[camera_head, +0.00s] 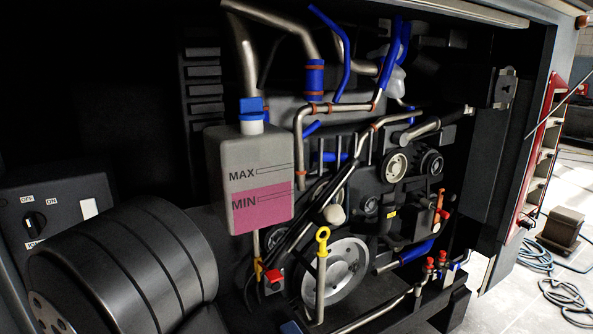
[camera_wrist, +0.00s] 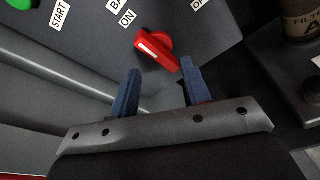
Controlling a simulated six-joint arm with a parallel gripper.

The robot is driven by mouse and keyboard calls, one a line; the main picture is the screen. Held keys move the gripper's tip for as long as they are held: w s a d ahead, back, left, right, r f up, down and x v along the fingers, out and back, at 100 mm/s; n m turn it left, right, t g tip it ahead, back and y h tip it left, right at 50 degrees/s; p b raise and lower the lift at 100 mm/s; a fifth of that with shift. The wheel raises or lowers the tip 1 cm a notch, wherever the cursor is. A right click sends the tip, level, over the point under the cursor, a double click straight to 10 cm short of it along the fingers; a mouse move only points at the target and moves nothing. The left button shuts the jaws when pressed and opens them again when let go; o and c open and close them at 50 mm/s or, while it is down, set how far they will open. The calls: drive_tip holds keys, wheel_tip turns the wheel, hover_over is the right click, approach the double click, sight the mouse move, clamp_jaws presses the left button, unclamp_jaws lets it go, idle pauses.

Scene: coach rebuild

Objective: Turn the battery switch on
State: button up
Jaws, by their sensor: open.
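The battery switch is a red knob (camera_wrist: 160,44) on a grey panel (camera_wrist: 90,50) in the wrist view. It has a white mark on its handle, which slants from upper left to lower right. An ON label (camera_wrist: 127,18) is up and left of it, and a cut-off label (camera_wrist: 197,4) is up and right. My gripper (camera_wrist: 160,68) is open, its two blue fingers apart. The knob is just beyond the fingertips, its lower end near the right fingertip. I cannot tell whether they touch. The red knob and my gripper are not seen in the head view.
A green button (camera_wrist: 18,3) and START label (camera_wrist: 60,15) are left on the panel. A filter canister (camera_wrist: 302,20) stands right. The head view shows a black OFF/ON knob (camera_head: 35,223), a ribbed black cylinder (camera_head: 130,265), a pink-filled tank (camera_head: 250,175) and engine pipes.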

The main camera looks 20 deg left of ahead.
drive_tip(key=v, duration=0.3)
drive_tip(key=f+v, duration=0.1)
drive_tip(key=v, duration=0.1)
drive_tip(key=shift+s, duration=0.35)
drive_tip(key=x, duration=0.3)
drive_tip(key=r+x, duration=0.1)
drive_tip(key=x, duration=0.2)
drive_tip(key=w+x, duration=0.1)
drive_tip(key=x, duration=0.2)
drive_tip(key=shift+s+d+r, duration=0.1)
drive_tip(key=shift+d+r, duration=0.15)
drive_tip(key=shift+r, duration=0.1)
drive_tip(key=shift+s+d, duration=0.1)
